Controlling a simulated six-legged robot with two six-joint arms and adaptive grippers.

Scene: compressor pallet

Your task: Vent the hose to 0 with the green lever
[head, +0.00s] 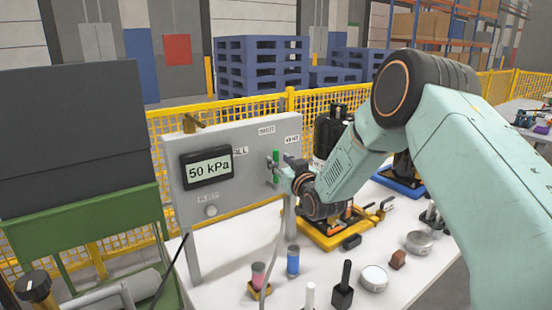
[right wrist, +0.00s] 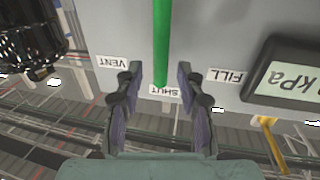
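The green lever (head: 276,160) is on the grey panel (head: 240,185). In the right wrist view, upside down, the lever (right wrist: 161,45) points straight at the SHUT label (right wrist: 164,91), with the VENT label (right wrist: 112,62) and FILL label (right wrist: 226,76) to either side. The gauge display (head: 208,168) reads 50 kPa. My right gripper (head: 278,170) is at the lever. In the wrist view its fingers (right wrist: 160,88) are apart on either side of the lever's tip, with gaps showing. My left gripper is not in view.
The panel stands on a white table (head: 225,270). A yellow tray (head: 325,230), a pink-and-grey cylinder (head: 258,276), a blue cylinder (head: 293,261) and several small parts lie below and right of it. A green frame (head: 85,225) stands left. A yellow fence (head: 305,103) runs behind.

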